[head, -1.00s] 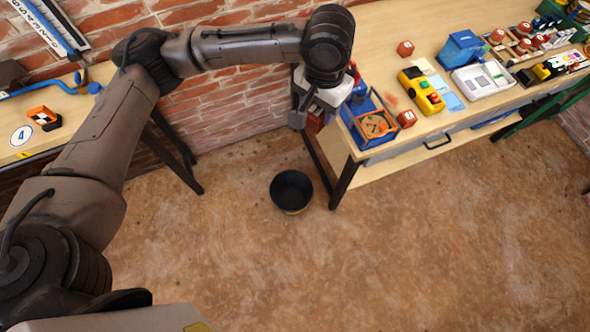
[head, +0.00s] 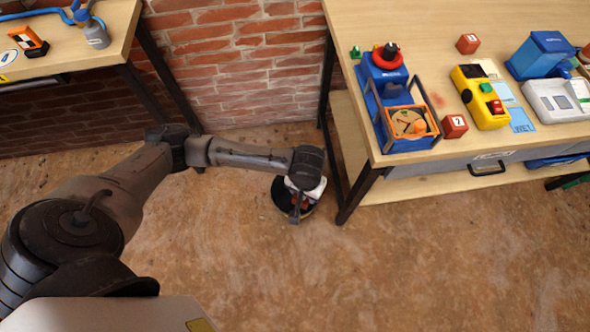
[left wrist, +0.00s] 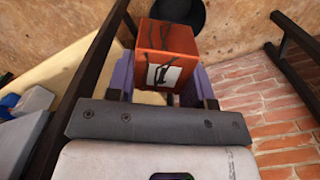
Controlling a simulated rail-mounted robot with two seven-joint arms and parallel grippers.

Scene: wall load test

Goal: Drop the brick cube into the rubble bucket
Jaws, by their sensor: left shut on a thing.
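The orange-red brick cube (left wrist: 167,52) has dark crack lines and a pale patch with a dark mark. My left gripper (head: 297,206) is shut on it, with purple fingers on both sides in the left wrist view (left wrist: 160,82). The black rubble bucket (head: 280,194) stands on the floor left of the right bench's leg. In the head view my gripper overlaps the bucket and hides much of it. The bucket also shows beyond the cube in the left wrist view (left wrist: 182,12). The cube's height over the bucket is hard to tell. My right gripper is not in view.
The right bench (head: 430,30) has a dark leg close to the bucket. Two small red cubes (head: 467,43) (head: 454,126) and a yellow control box (head: 479,97) lie on it. The brick wall (head: 240,60) is behind. The floor in front is clear.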

